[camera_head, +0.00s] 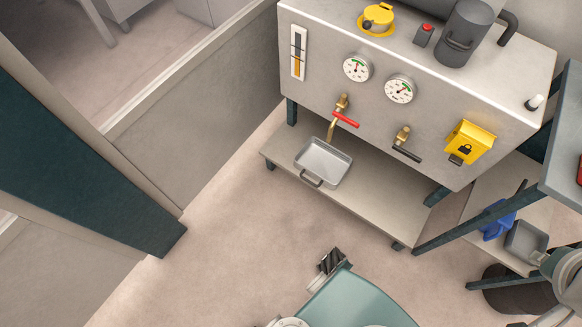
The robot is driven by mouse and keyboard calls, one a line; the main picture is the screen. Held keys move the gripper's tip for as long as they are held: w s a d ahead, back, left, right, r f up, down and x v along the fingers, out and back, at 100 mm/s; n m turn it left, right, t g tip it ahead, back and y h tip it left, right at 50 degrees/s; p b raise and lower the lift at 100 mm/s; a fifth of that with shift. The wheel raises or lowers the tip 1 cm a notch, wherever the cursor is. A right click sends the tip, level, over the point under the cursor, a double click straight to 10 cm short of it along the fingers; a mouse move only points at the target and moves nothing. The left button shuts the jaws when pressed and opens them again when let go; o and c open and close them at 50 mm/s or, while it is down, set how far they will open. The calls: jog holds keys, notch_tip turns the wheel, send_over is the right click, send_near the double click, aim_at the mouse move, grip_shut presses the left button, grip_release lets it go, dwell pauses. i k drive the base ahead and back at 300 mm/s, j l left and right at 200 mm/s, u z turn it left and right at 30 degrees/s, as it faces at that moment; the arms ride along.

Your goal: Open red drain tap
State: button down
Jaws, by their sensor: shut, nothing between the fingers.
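The red drain tap (345,119) is a brass valve with a red lever on the front of a grey tank (420,110). Its lever lies across the brass body, slanting down to the right, and a brass spout points down below it. A metal drip pan (323,162) with a handle sits under the spout on the lower shelf. My gripper (331,259) is at the bottom centre, shut and empty, well apart from the tap and below the shelf's front edge in the picture.
A second brass tap with a black lever (406,152) and a yellow lockout box (469,142) are to the right. Two gauges (399,88) sit above. The lower shelf (373,205) juts out beneath. A workbench (564,150) stands at right. Open floor (215,250) lies left of my gripper.

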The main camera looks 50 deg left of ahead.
aim_at(336, 114)
jog(key=k+l+u, duration=0.1)
jog(key=u, duration=0.25)
jog(key=k+l+u, duration=0.15)
jog(key=u, duration=0.2)
jog(key=k+l+u, duration=0.15)
jog(key=u, duration=0.25)
jog(key=k+l, duration=0.1)
jog(key=k, duration=0.2)
